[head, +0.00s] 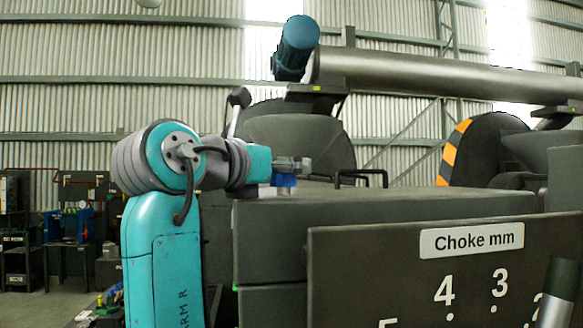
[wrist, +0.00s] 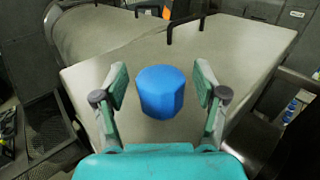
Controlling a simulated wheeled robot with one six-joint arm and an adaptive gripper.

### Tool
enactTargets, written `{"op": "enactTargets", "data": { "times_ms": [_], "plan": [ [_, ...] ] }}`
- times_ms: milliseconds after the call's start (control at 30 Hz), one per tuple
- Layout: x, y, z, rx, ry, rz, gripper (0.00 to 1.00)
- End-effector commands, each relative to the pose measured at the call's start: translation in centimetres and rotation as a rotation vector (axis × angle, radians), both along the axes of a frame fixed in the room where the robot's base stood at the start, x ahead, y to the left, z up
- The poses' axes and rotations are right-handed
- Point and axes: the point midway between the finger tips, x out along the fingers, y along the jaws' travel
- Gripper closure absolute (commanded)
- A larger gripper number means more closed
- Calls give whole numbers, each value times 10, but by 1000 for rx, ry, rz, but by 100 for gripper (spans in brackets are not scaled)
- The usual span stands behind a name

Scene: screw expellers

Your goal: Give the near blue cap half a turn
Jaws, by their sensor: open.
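The near blue cap (wrist: 161,91) is a faceted blue knob, seen from above in the wrist view, over the flat grey top of the machine housing (wrist: 110,72). My gripper (wrist: 162,88) is open, with one finger on each side of the cap and a visible gap on both sides. In the head view the blue cap (head: 284,181) shows just below my gripper (head: 297,164), at the left end of the grey housing top (head: 400,199). Whether the fingertips are level with the cap I cannot tell.
Black handle rails (head: 362,177) stand on the housing top behind the cap; they also show in the wrist view (wrist: 185,22). A "Choke mm" panel (head: 450,275) stands at the front right. A large pipe (head: 430,75) with a blue motor (head: 297,45) runs above.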

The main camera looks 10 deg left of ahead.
Motion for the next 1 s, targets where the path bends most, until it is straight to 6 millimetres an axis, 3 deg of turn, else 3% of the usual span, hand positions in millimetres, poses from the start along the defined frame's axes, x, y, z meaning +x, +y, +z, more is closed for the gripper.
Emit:
{"op": "enactTargets", "data": {
  "times_ms": [367,633,1000],
  "plan": [
    [-3,0,0,-1,0,1,28],
    [-2,0,0,-1,0,1,89],
    [-2,0,0,-2,1,-45,90]
  ]
}}
